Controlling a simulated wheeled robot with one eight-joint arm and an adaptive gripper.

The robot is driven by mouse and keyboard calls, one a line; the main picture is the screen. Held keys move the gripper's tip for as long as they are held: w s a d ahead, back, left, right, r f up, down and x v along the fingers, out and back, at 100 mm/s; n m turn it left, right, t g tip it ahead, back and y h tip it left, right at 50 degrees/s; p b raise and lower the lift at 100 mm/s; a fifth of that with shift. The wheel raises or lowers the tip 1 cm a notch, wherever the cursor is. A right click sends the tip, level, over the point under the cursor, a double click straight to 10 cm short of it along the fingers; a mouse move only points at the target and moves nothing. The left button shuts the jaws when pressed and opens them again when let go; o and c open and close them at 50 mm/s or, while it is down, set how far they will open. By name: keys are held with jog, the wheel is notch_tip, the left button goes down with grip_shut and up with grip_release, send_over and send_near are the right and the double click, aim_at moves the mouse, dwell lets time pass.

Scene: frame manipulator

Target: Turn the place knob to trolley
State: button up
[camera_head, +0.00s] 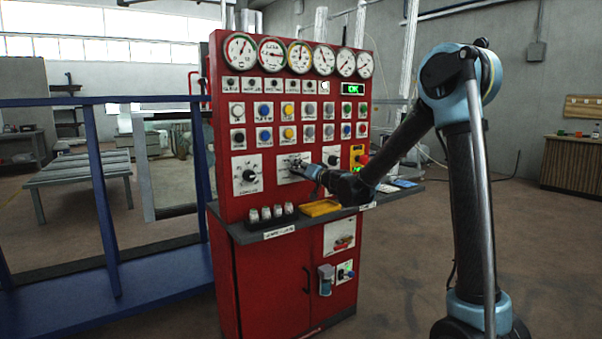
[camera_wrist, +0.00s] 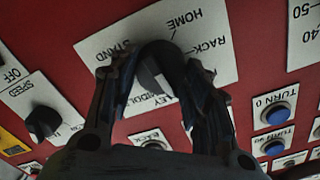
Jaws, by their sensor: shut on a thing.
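The place knob (camera_wrist: 152,66) is a dark round knob on a white label plate (camera_wrist: 105,48) in the wrist view, where the lettering appears upside down. HOME, RACK and STAND can be read around it; a label ending in LEY is partly hidden by my fingers. My gripper (camera_wrist: 160,75) is shut on the knob, one finger on each side. Which label the knob points to cannot be told. In the head view the plate (camera_head: 284,161) sits mid-panel on the red cabinet, with my gripper (camera_head: 301,167) in front of it, covering most of the knob.
Another knob (camera_head: 249,176) is to the left on the panel and buttons (camera_head: 264,133) are above. A red stop button (camera_head: 362,159) is to the right. The ledge (camera_head: 240,233) below holds a yellow tray (camera_head: 320,208) and several small cylinders. A green OK display (camera_head: 352,89) is lit.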

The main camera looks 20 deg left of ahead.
jog(key=shift+w+d+m, duration=0.1)
jog(key=shift+w+m, duration=0.05)
jog(key=shift+m, duration=0.55)
jog(key=o, duration=1.1)
jog(key=v, duration=1.2)
jog(key=shift+f, duration=0.1)
